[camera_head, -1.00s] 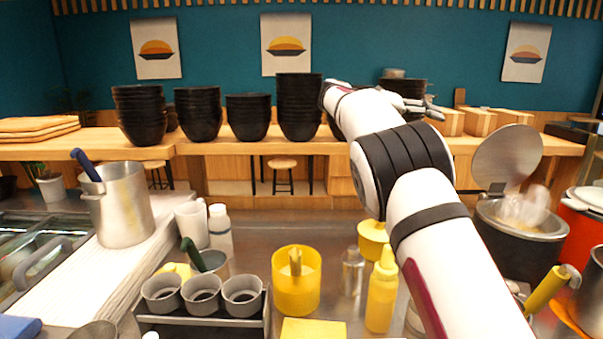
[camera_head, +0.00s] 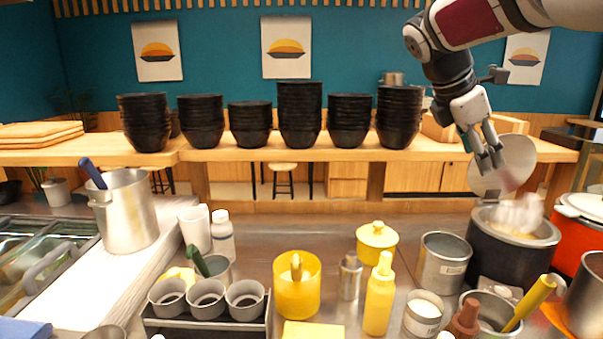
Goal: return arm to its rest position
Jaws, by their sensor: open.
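My arm (camera_head: 480,20) comes in from the upper right of the head view and bends down at the wrist. My gripper (camera_head: 490,160) hangs fingers-down at the right, in front of the round metal lid (camera_head: 515,165) in the picture. Its fingers are apart and nothing shows between them. It is above and to the left of the dark cooker (camera_head: 510,258), with no contact visible.
Stacks of black bowls (camera_head: 300,115) line the wooden counter (camera_head: 230,153). Below are a tall metal pot (camera_head: 128,215), grey cups (camera_head: 207,298), a yellow container (camera_head: 296,290), a yellow squeeze bottle (camera_head: 380,300), and a metal can (camera_head: 442,262). Free air lies over the middle worktop.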

